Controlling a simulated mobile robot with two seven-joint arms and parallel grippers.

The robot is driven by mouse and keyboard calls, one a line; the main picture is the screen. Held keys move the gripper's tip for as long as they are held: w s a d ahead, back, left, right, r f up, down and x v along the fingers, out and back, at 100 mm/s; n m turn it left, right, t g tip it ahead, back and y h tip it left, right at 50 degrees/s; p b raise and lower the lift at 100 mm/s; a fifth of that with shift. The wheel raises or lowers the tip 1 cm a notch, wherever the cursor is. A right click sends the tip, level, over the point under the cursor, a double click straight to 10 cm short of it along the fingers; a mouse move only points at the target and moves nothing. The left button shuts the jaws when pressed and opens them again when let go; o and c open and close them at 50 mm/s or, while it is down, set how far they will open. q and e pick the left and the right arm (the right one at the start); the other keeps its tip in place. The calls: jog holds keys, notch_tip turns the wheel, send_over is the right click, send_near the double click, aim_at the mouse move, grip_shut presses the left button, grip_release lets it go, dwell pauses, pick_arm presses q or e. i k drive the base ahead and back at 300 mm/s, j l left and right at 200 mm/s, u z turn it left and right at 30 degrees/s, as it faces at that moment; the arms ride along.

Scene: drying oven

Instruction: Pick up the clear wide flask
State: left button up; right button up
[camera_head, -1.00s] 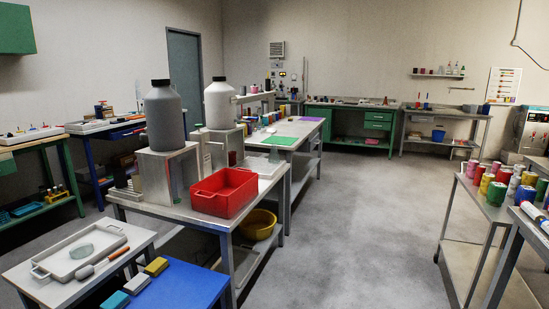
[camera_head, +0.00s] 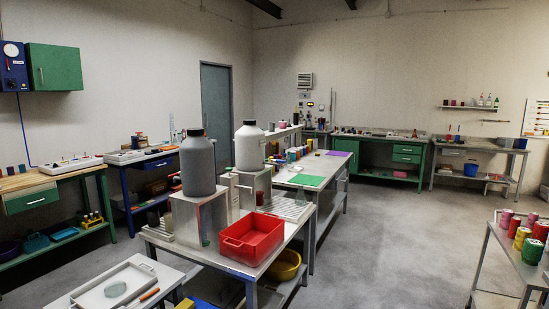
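A small clear glass vessel (camera_head: 300,197), perhaps the clear wide flask, stands on the middle bench near the green mat (camera_head: 301,179). It is faint and small, so I cannot tell its exact shape. A clear, flat-looking round glass piece (camera_head: 115,289) lies in the white tray (camera_head: 138,276) at the bottom left. Neither of my grippers is in view.
A red crate (camera_head: 252,243), a grey bottle (camera_head: 198,165) and a white bottle (camera_head: 249,147) on metal stands crowd the near bench. A yellow basin (camera_head: 286,266) sits below. A cart with several coloured cans (camera_head: 522,240) stands right. The grey floor (camera_head: 400,240) between is open.

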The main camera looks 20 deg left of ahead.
aim_at(300, 200)
jog(key=i+u, duration=0.55)
jog(key=u, duration=0.15)
jog(key=i+u, duration=0.25)
jog(key=u, duration=0.15)
jog(key=i+l+u, duration=0.35)
jog(key=i+l, duration=0.85)
